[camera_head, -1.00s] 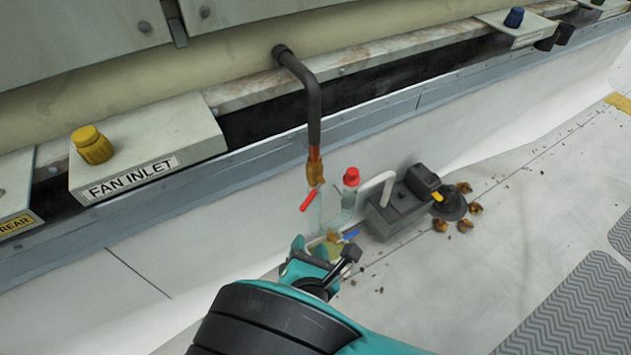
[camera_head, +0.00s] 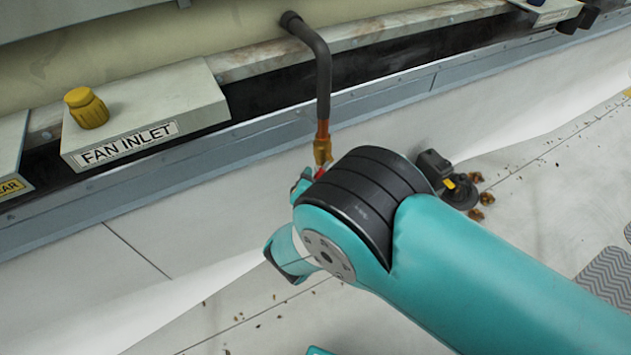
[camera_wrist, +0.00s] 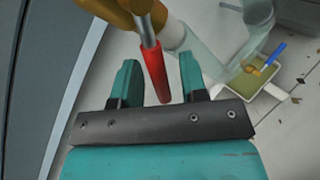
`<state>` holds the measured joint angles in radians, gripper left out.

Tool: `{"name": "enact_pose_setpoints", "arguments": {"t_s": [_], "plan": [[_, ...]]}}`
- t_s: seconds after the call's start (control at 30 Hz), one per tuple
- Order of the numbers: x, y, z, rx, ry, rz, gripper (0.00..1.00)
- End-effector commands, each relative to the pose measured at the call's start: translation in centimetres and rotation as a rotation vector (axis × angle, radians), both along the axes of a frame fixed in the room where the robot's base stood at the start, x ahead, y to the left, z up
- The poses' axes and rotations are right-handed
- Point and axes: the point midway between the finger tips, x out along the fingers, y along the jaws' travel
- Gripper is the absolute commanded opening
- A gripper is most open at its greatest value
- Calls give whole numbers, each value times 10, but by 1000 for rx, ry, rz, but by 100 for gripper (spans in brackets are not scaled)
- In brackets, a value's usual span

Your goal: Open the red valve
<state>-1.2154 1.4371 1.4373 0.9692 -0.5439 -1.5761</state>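The red valve handle (camera_wrist: 157,75) is a short red lever on a metal stem, below the brass valve body (camera_wrist: 163,22) at the pipe's lower end. In the wrist view the lever lies between the two teal fingers of my gripper (camera_wrist: 160,76), which are spread apart. A gap shows on each side of the lever, so neither finger appears to touch it. In the head view the brass fitting (camera_head: 322,150) shows, with only a sliver of red (camera_head: 318,172) below it. My arm hides most of the gripper there.
The dark pipe (camera_head: 323,80) comes down from the cooler wall. A clear vessel (camera_wrist: 215,60) and a small tray (camera_wrist: 258,76) with yellowish liquid and a blue item stand close on the right.

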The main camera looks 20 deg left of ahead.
Motion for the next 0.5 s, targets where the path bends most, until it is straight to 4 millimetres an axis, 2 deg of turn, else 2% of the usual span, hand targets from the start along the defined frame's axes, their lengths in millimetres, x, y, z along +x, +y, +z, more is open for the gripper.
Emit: {"name": "enact_pose_setpoints", "arguments": {"t_s": [0.23,0.4,0.5], "plan": [[0,0,0,0,0,0,37],[0,0,0,0,0,0,0],[0,0,0,0,0,0,0]]}}
